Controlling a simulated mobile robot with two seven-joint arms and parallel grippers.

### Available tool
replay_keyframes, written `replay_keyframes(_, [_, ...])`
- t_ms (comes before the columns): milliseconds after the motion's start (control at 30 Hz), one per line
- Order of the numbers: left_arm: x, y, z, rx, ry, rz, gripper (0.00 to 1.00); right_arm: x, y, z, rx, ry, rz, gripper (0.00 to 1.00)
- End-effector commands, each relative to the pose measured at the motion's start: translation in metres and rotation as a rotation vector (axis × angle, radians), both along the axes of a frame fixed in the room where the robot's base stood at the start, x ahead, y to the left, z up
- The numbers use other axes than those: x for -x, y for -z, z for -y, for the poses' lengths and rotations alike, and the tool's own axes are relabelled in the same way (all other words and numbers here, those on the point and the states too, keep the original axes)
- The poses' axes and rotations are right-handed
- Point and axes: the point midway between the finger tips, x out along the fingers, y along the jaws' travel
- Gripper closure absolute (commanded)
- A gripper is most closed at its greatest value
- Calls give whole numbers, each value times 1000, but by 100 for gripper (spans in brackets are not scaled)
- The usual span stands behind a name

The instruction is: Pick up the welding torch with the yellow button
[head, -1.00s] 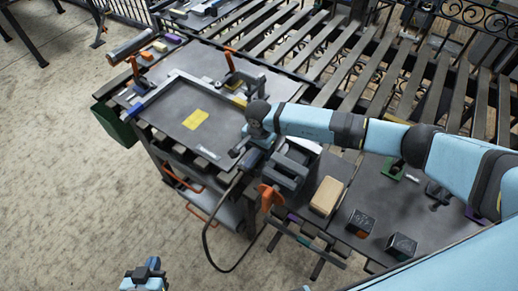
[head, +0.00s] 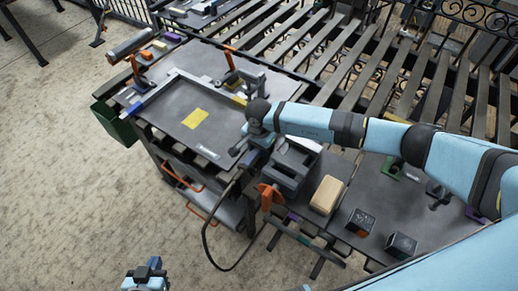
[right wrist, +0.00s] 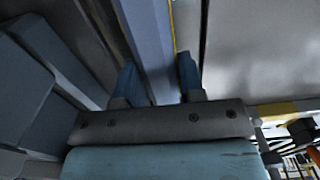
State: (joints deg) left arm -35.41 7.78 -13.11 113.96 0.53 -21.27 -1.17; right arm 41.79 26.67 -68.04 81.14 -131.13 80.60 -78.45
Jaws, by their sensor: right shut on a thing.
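My right gripper (head: 247,156) is at the near right corner of the grey work table (head: 170,127) in the head view. In the right wrist view, its two fingers (right wrist: 158,85) are closed on a long blue-grey piece (right wrist: 150,35) with a thin yellow line along its right side. A dark cable (head: 206,232) hangs in a loop from beside this gripper. The welding torch itself is hard to make out, and I see no yellow button clearly. My left gripper (head: 147,273) is low at the bottom edge, over the floor; its fingers cannot be made out.
An orange bracket (head: 268,196) stands at the table edge. A grey machine-like block (head: 289,172), a tan block (head: 326,195) and two dark cubes (head: 360,222) (head: 401,245) are to the right.

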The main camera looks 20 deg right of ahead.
Motion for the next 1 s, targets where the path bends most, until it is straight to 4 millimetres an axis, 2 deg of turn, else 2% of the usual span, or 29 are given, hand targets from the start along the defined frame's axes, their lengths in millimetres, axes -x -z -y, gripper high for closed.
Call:
replay_keyframes(167, [0, 4, 0, 1, -1, 1, 100, -1, -24, 0, -1, -2, 5, 92])
replay_keyframes(267, [0, 8, 0, 2, 0, -1, 100, -2, -45, 0, -1, -2, 7, 92])
replay_keyframes(500, [0, 20, 4, 7, 6, -3, 100, -1, -112, 0, -1, -3, 7, 92])
replay_keyframes(700, [-1, 27, 5, 7, 9, 0, 100, -1, -159, 0, -1, -1, 7, 92])
replay_keyframes(800, [-1, 29, 4, 6, 9, 0, 100, -1, -176, -1, -1, -2, 5, 92])
replay_keyframes(1000, [-1, 31, 3, 4, 7, 2, 100, 0, -192, -1, -1, -1, 3, 92])
